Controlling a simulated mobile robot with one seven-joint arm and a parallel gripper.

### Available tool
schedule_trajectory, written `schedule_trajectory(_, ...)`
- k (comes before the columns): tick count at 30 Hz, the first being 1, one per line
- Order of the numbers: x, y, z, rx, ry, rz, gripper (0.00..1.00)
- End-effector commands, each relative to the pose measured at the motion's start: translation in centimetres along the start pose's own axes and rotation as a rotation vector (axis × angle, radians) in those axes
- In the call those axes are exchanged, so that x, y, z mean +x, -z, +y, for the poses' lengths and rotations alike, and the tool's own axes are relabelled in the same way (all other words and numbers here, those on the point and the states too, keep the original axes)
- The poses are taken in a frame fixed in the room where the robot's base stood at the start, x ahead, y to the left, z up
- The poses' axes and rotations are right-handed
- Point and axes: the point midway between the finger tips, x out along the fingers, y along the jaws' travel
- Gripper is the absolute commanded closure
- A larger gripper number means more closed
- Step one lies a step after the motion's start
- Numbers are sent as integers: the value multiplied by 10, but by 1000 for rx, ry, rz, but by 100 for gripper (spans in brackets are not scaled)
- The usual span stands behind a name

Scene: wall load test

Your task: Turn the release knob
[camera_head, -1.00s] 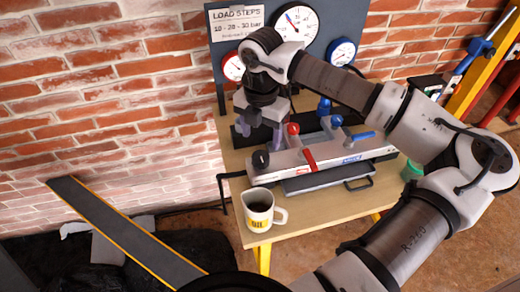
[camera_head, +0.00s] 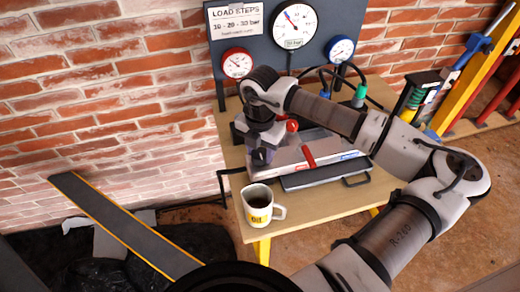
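The hand pump (camera_head: 330,150) is a pale grey unit with a red band, lying on the wooden table. A dark round knob (camera_head: 261,157), apparently the release knob, is at the pump's left end. My gripper (camera_head: 258,148) points down right at this knob, its fingers overlapping the knob in the picture. The wrist and fingers hide part of the knob and the pump's left end. I cannot tell whether the fingers touch the knob or how far apart they are.
A mug (camera_head: 259,205) of dark liquid stands at the table's (camera_head: 300,207) front left, close to the gripper. A red ball (camera_head: 292,125) sits just right of the wrist. A gauge board (camera_head: 262,42) stands behind. A green-capped fitting (camera_head: 359,95) and hoses are behind right.

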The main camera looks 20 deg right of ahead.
Motion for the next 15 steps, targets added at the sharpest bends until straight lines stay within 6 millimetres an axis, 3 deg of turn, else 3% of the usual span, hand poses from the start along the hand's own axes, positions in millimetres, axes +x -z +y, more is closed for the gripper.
schedule_trajectory(5,0,0,0,0,2,0,82)
schedule_trajectory(15,3,0,0,-59,3,-2,82)
